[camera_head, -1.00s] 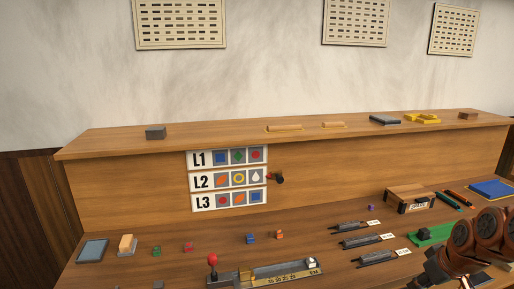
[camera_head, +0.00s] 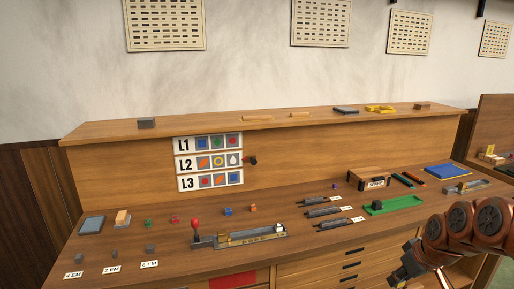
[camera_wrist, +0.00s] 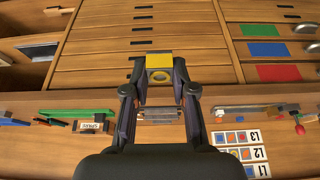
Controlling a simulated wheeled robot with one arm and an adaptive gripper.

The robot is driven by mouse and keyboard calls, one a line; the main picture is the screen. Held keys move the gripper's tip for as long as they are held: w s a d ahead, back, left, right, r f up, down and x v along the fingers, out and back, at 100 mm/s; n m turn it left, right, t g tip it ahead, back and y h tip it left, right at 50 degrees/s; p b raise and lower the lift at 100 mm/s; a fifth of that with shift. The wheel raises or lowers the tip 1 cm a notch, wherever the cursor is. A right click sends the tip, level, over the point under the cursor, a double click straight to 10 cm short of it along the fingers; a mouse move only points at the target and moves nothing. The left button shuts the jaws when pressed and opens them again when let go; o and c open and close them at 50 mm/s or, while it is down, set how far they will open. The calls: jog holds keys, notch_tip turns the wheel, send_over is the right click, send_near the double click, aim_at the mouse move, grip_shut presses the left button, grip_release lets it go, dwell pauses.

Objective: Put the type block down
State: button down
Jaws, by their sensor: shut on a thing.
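The type block (camera_wrist: 159,58) shows in the wrist view as a yellow block with a ring mark on its lower face. My gripper (camera_wrist: 159,74) is shut on it, with one dark finger on each side. Drawer fronts fill the view behind the block, and I cannot tell its distance from them. In the head view my gripper (camera_head: 405,266) is at the lower right, in front of the bench's front edge; the block cannot be made out there.
The wooden bench (camera_head: 120,245) carries a caster with a red-knobbed lever (camera_head: 195,224), several small coloured blocks, a green tray (camera_head: 394,205), a SPARE box (camera_head: 369,181) and a blue pad (camera_head: 446,171). Label cards (camera_head: 111,269) lie front left. A raised shelf (camera_head: 200,122) runs behind.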

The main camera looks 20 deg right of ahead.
jog(key=shift+w+a+f, duration=0.25)
jog(key=shift+w+a, duration=0.05)
jog(key=shift+w, duration=0.4)
jog(key=w+a+f, duration=0.3)
jog(key=w+a, duration=0.3)
jog(key=a, duration=0.4)
jog(key=w+a+f, duration=0.2)
jog(key=w+a, duration=0.5)
jog(key=a, duration=0.4)
jog(key=w+a+f, duration=0.3)
jog(key=w+a, duration=0.3)
jog(key=a, duration=0.4)
jog(key=shift+w+a+f, duration=0.25)
jog(key=shift+w+f, duration=0.1)
